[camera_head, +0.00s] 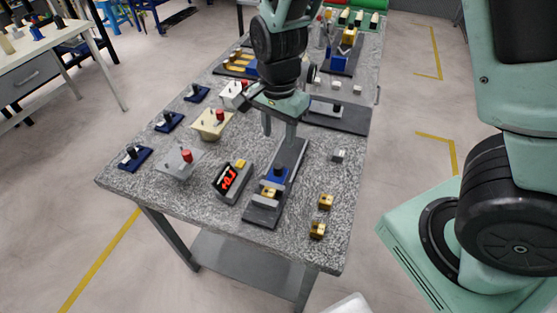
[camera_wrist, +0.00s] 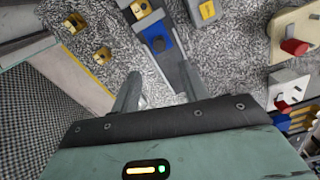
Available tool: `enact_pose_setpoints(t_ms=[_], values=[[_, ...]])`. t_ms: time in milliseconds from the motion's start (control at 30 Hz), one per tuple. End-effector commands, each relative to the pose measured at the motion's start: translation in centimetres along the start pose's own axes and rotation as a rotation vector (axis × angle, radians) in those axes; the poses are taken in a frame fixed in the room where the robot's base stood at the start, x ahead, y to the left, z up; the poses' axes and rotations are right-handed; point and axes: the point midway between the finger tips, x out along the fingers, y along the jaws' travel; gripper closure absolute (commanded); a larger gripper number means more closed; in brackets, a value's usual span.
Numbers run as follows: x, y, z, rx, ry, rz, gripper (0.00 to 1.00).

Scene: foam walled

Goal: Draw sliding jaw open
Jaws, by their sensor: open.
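The sliding jaw is a blue block (camera_head: 277,176) on a long dark grey rail (camera_head: 261,216) standing on the speckled table. It has a dark knob on top. A gold block (camera_head: 267,191) lies just in front of it, towards the rail's grey near end. My gripper (camera_head: 279,138) is open above the rail's far part, behind the blue jaw. In the wrist view, the gripper's two fingers (camera_wrist: 158,88) are spread with nothing held, and the blue jaw (camera_wrist: 152,46) lies beyond the fingertips. I see no contact with the jaw.
Boxes with red knobs (camera_head: 187,157) stand farther left. The table's near right surface is mostly free.

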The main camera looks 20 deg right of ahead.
Motion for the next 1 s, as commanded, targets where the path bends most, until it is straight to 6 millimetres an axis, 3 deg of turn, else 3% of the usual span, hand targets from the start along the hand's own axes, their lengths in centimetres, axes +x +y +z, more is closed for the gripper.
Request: enact_pose_setpoints(t_ms=[200, 500, 933, 1000], values=[[4.8, 0.2, 0.0, 0.002, -0.002, 0.007, 0.55], [9.2, 0.1, 0.0, 0.001, -0.001, 0.003, 0.55], [10.1, 0.0, 0.0, -0.001, -0.001, 0.0, 0.55], [10.1, 0.0, 0.0, -0.001, -0.001, 0.0, 0.72]])
